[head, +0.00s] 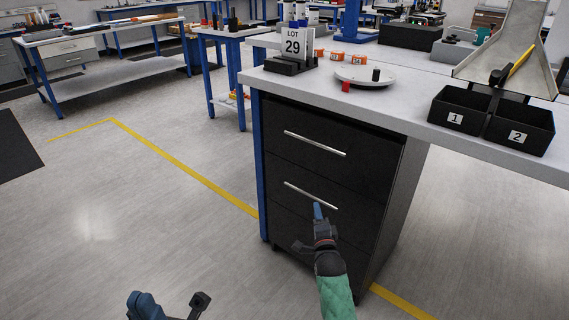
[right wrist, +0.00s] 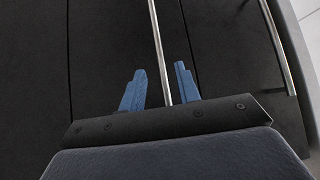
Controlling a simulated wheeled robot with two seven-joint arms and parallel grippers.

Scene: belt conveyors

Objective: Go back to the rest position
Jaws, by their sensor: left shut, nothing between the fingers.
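My right gripper (head: 318,211), on the arm with the green sleeve, is at the front of the black drawer cabinet (head: 290,165). In the right wrist view its two blue fingers (right wrist: 160,88) are apart. A silver drawer handle (right wrist: 157,45) runs between them, with a gap on each side. In the head view the fingers overlap the right end of the lower handle (head: 305,192). The visible drawers look closed. My left gripper (head: 146,305) shows only partly at the bottom edge, over the floor, shut and empty.
A metal chute (head: 510,45) stands behind the bins. The floor at left is clear, with a yellow line (head: 180,163).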

